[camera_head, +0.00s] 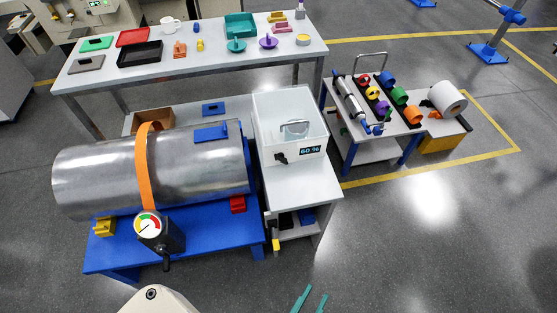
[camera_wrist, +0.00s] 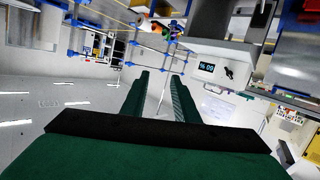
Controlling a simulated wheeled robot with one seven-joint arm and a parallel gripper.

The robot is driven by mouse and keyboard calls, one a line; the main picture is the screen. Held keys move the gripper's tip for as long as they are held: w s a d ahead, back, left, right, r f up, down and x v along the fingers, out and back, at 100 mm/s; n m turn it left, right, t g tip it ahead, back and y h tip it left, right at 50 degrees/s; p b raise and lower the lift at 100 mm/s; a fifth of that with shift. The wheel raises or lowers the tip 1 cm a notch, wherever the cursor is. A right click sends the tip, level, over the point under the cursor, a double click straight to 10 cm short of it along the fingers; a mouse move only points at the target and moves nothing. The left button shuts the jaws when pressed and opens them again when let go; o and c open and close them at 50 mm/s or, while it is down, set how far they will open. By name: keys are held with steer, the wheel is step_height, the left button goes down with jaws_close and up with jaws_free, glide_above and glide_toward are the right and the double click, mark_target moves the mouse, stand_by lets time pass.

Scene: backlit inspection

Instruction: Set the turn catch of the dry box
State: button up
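The dry box (camera_head: 308,107) is a white, open-looking or clear-topped box on a pale stand in the middle of the head view. Its front carries a display reading 60 % (camera_head: 311,150) and a black turn catch (camera_head: 281,158) to the left of it. In the wrist view, turned over, the display (camera_wrist: 206,67) and the dark catch (camera_wrist: 229,73) show right of the fingers. My gripper (camera_head: 316,292) has two green fingers, apart and empty, at the bottom of the head view, well short of the box. The fingers also show in the wrist view (camera_wrist: 160,75). The catch's exact angle is too small to tell.
A large metal cylinder (camera_head: 100,170) with an orange strap and gauge (camera_head: 148,226) lies on a blue stand at left. A cart (camera_head: 372,150) with colored rolls stands at right. A long bench (camera_head: 195,68) runs behind. The floor (camera_head: 420,240) at front right is clear.

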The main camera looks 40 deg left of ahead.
steer(key=w+a+f+n+y, duration=0.2)
steer(key=w+a+f+n, duration=0.2)
steer(key=w+a, duration=0.3)
steer(key=n+g+y, duration=0.3)
steer(key=n+y, duration=0.2)
steer(key=n, duration=0.5)
glide_toward(281, 162)
steer(key=x, duration=0.8)
steer(key=shift+w+a+f, duration=0.1)
steer(key=shift+w+f, duration=0.1)
steer(key=shift+w, duration=0.1)
steer(key=shift+c, duration=0.3)
steer(key=shift+s, duration=0.1)
jaws_close()
